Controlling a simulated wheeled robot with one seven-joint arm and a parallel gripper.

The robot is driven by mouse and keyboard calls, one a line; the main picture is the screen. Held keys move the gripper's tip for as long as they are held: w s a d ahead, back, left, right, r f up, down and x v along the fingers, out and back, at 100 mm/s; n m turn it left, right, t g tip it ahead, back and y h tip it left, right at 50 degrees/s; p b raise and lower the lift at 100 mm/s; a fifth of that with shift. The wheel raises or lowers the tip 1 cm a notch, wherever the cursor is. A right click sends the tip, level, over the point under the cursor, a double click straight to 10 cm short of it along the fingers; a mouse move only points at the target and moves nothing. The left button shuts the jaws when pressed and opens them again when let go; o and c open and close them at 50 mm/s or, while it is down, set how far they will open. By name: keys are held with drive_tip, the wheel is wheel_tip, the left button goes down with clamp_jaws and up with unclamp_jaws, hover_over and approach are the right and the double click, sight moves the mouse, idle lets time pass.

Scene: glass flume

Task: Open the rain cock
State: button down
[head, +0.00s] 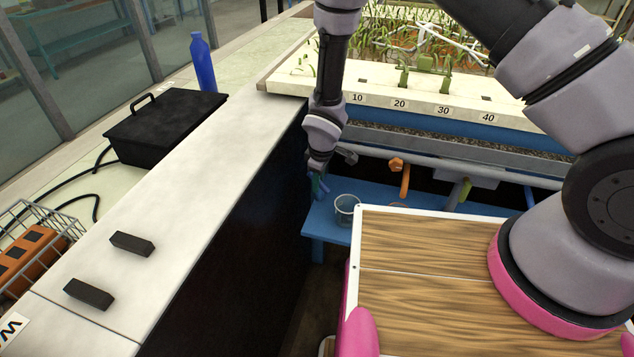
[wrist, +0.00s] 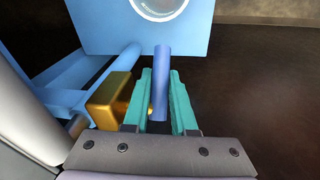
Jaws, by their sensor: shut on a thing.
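My gripper (head: 320,187) is at the left end of a pipe under the planted flume, above a blue bench. In the wrist view, the teal fingers of my gripper (wrist: 161,92) are shut around a blue lever (wrist: 162,55), whose end sticks out past the fingertips. A brass-coloured valve body (wrist: 112,98) is just left of the fingers. The head view does not show the held lever clearly. An orange lever (head: 404,178) and a green lever (head: 464,190) hang from the pipe further right. I cannot read a label naming the rain cock.
A glass beaker (head: 346,207) stands on the blue bench (head: 322,222) close to my gripper. The white counter (head: 190,190) with a dark side is at left, carrying two black blocks. The flume (head: 420,110) overhangs the pipe.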

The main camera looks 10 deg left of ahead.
drive_tip(key=shift+d+r+h, duration=0.1)
drive_tip(key=shift+r+h, duration=0.05)
drive_tip(key=shift+h, duration=0.5)
drive_tip(key=shift+d+r+h, duration=0.1)
drive_tip(key=shift+r+h, duration=0.05)
drive_tip(key=shift+h, duration=0.5)
drive_tip(key=c, duration=1)
unclamp_jaws()
drive_tip(key=v, duration=1)
drive_tip(key=shift+w+r, duration=0.15)
drive_tip(key=shift+r, duration=0.25)
drive_tip(key=shift+a, duration=0.1)
